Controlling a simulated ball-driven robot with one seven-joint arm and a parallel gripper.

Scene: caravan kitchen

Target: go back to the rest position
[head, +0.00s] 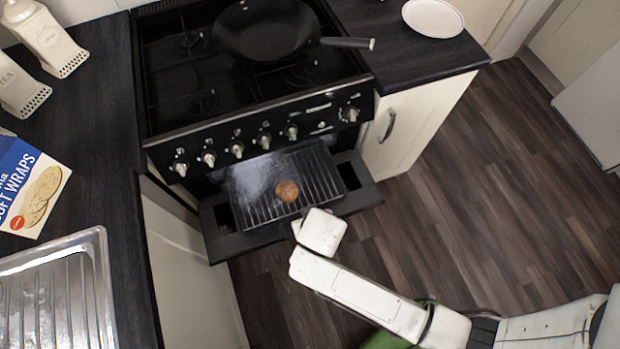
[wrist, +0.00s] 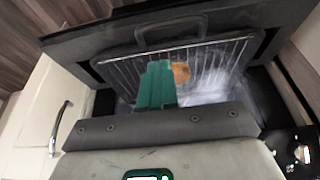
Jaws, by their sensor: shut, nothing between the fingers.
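My gripper (wrist: 157,68) shows its green fingers together in the wrist view, with nothing held. In the head view my white arm reaches from the lower right to the front of the cooker, and its end is by the lowered grill door; the fingers are mostly hidden there. A round brown food item (head: 287,190) lies on the wire rack of the grill pan (head: 330,178). In the wrist view the brown item (wrist: 181,72) shows just beside and beyond the fingertips, apart from their grip.
The open grill door (head: 222,246) juts out below the cooker knobs. A black wok (head: 265,35) sits on the hob. A white plate (head: 433,17) is on the right counter. A wraps box (head: 38,190) and metal sink (head: 60,290) are left. The floor on the right is clear.

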